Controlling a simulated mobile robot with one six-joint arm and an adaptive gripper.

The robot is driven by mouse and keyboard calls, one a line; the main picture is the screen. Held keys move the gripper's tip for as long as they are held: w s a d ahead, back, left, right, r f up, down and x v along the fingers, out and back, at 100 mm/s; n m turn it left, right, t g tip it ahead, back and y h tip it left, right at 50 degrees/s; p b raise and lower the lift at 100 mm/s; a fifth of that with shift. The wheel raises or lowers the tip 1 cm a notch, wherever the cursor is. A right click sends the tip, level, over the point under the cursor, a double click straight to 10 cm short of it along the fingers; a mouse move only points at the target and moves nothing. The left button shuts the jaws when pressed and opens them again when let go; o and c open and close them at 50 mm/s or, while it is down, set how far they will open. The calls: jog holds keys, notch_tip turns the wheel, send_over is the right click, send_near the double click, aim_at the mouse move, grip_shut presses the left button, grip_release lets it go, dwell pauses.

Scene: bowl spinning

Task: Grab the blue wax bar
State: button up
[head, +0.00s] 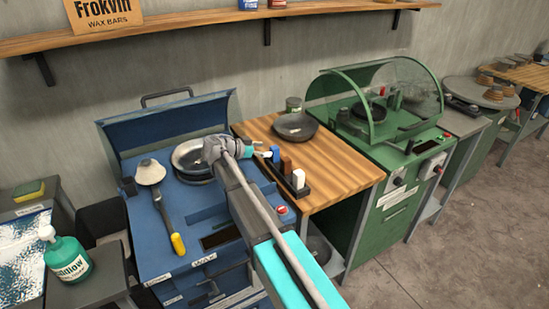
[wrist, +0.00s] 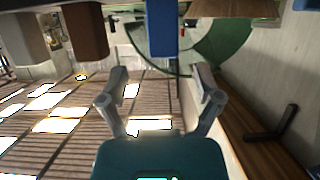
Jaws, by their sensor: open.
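The blue wax bar (head: 276,153) stands upright at the far end of a dark holder (head: 302,192) on the wooden counter. A brown bar (head: 286,164) and a white bar (head: 298,179) stand in a row with it. My gripper (head: 265,154) is just left of the blue bar in the head view. In the wrist view my gripper (wrist: 162,82) is open and empty. The blue bar (wrist: 162,28) lines up with the gap between the fingers, beyond the fingertips. The brown bar (wrist: 85,30) and white bar (wrist: 22,36) are to its left there.
A dark bowl (head: 295,126) sits on the wooden counter (head: 345,165) behind the bars. A blue machine (head: 165,225) with a metal bowl stands left, a green hooded machine (head: 385,150) right. A wall shelf (head: 200,18) runs above.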

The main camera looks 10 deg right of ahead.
aim_at(271, 150)
jog(key=shift+b+x, duration=0.95)
jog(key=shift+x, duration=1.25)
jog(key=shift+w+d+f, duration=0.2)
jog(key=shift+d, duration=0.1)
grip_shut()
